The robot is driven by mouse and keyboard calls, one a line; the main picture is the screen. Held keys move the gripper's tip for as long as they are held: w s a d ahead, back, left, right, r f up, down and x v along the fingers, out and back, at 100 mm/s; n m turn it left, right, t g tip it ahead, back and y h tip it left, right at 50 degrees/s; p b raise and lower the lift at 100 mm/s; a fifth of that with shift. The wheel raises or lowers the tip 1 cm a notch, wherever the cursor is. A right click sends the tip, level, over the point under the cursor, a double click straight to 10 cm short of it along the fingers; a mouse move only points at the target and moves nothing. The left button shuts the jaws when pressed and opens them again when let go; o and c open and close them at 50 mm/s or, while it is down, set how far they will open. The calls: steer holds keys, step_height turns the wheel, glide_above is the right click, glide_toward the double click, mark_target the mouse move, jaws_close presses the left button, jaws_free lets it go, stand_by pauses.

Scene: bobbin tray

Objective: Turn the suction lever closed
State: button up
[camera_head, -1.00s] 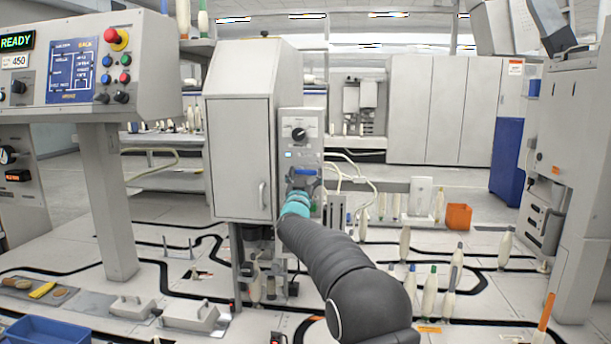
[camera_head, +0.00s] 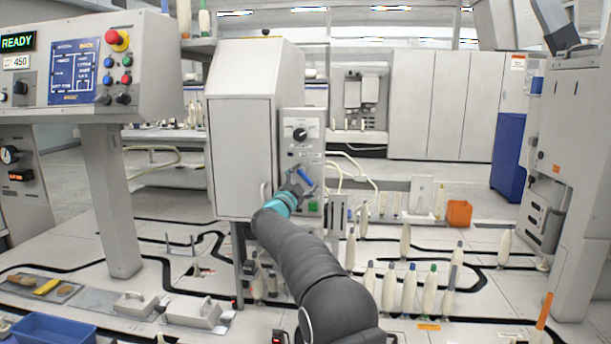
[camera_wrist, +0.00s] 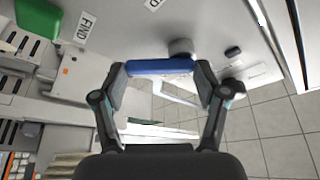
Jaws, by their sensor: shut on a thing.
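The suction lever (camera_head: 306,178) is a blue bar on the front of the grey control panel (camera_head: 313,127). It slants in the head view, upper end left and lower end right. In the wrist view the blue lever (camera_wrist: 160,66) spans between my two fingertips. My gripper (camera_wrist: 163,74) is shut on it, one finger at each end. In the head view my gripper (camera_head: 296,189) is at the panel, reaching up from the lower left, and partly covers the area around the lever.
The grey cabinet (camera_head: 240,150) stands close on the left of the panel.

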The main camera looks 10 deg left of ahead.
steer(key=shift+a+f+m+g+h, duration=0.1)
steer(key=shift+a+m+g, duration=0.3)
steer(key=shift+m, duration=1.15)
steer(key=shift+a+f+m+g+h, duration=0.15)
steer(key=shift+m+g, duration=0.6)
steer(key=shift+m, duration=0.75)
steer(key=shift+a+f+m+g+h, duration=0.15)
steer(key=shift+m+g, duration=0.4)
steer(key=shift+m, duration=1)
steer(key=shift+a, duration=0.1)
steer(key=o, duration=1.2)
steer(key=shift+c, duration=0.2)
steer(key=shift+r, duration=0.1)
steer(key=v, duration=1.2)
